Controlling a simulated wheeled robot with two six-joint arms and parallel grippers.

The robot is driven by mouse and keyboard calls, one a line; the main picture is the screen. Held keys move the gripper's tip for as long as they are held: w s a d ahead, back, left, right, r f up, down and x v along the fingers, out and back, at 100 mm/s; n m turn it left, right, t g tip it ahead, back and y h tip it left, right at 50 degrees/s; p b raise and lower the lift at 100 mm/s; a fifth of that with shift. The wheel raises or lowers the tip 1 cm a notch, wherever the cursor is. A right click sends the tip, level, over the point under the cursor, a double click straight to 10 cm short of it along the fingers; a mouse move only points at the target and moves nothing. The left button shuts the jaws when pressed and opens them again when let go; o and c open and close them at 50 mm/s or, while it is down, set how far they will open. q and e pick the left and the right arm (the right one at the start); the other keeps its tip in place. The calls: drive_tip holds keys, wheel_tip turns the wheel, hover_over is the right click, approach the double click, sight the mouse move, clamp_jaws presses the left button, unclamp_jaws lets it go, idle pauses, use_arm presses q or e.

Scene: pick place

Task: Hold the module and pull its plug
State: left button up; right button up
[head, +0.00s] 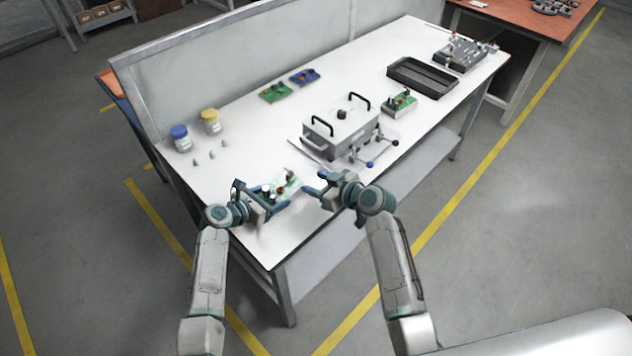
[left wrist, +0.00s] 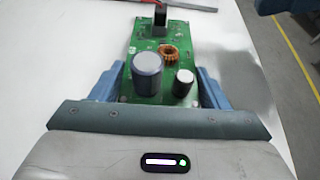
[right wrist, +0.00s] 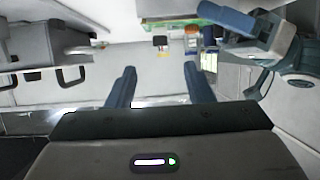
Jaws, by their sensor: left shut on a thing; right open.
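The module is a green circuit board (head: 287,187) near the front left corner of the white table. In the left wrist view the board (left wrist: 128,88) carries two capacitors and a copper coil (left wrist: 169,52). A black upright block (left wrist: 160,20), apparently the plug, stands at its far end. My left gripper (head: 262,198) is shut on the board's sides, fingers at both edges. My right gripper (head: 321,184) is open and empty, to the right of the board and apart from it. Its spread fingers show in the right wrist view (right wrist: 160,82).
A grey box with black handles (head: 325,139) stands behind the grippers, with blue-ended rods (head: 370,163) beside it. Jars (head: 181,138) and small grey cones (head: 196,155) are at left. Another green board (head: 402,104) and a black tray (head: 408,83) lie farther right.

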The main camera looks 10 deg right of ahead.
sight(290, 172)
drive_tip(key=x, duration=1.2)
drive_tip(key=shift+r, duration=0.1)
drive_tip(key=shift+s, duration=0.1)
drive_tip(key=shift+c, duration=0.5)
clamp_jaws()
use_arm(q)
drive_tip(key=shift+a+f, duration=0.1)
use_arm(e)
drive_tip(key=shift+r, duration=0.45)
drive_tip(key=shift+r, duration=0.85)
drive_tip(key=shift+s+r, duration=0.1)
drive_tip(key=shift+r, duration=1.9)
use_arm(q)
drive_tip(key=o, duration=1.4)
